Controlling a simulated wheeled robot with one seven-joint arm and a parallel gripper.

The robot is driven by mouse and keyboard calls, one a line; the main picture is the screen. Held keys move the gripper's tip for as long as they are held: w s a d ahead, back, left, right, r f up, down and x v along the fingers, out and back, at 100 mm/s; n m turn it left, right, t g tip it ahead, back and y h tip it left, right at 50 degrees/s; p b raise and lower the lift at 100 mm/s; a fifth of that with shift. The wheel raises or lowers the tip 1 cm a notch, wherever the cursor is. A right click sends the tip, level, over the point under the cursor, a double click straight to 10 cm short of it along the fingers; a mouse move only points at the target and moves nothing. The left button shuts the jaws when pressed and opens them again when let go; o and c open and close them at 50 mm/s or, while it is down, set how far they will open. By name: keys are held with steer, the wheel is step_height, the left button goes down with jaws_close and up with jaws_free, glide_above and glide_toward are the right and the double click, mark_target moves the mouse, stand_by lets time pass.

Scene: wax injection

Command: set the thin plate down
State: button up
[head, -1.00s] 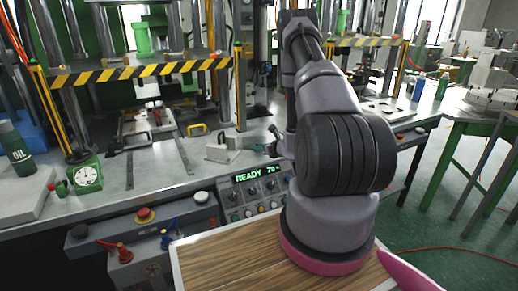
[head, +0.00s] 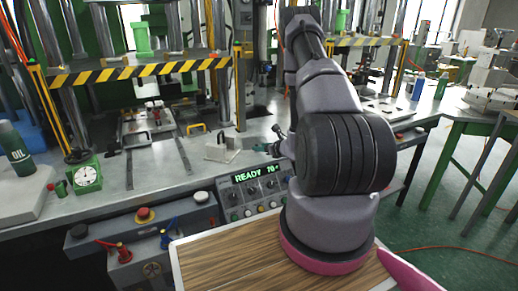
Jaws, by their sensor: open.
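My gripper (head: 277,141) shows only in part, as small dark prongs at the left edge of my arm, above the console's back edge. The rest of it is hidden behind my arm. It is open, and I see nothing between the prongs. I cannot make out the thin plate for certain. A flat metal fixture (head: 147,127) with small parts on it lies on the bench in the left press. A light grey block with a handle (head: 222,147) stands on the bench left of my gripper.
A control console (head: 252,190) reads READY. A green dial gauge (head: 87,176) and an oil bottle (head: 15,150) stand at the left. Yellow-black striped bars (head: 140,71) cross the left press. The bench between gauge and console (head: 150,185) is mostly clear.

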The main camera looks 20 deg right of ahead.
steer(key=v, duration=1)
steer(key=w+a+r+n+g+y, duration=0.1)
steer(key=a+r+n+g+y, duration=0.1)
steer(key=a+r+n+y, duration=0.85)
steer(key=s+a+r+n+g+h, duration=0.1)
steer(key=s+a+r+n+g, duration=0.15)
steer(key=a+r, duration=0.35)
steer(key=s+a+r+n+g+h, duration=0.1)
steer(key=s+a+r+n+g, duration=0.25)
steer(key=r, duration=0.55)
steer(key=s+d+r+n+t+h, duration=0.1)
steer(key=s+r+n+t+h, duration=0.1)
steer(key=s+r+n+h, duration=0.7)
steer(key=s+r+n, duration=0.4)
steer(key=s+r, duration=0.1)
steer(key=s, duration=0.3)
steer(key=shift+s+d+r, duration=0.2)
steer(key=shift+r, duration=0.05)
steer(key=shift+h, duration=0.25)
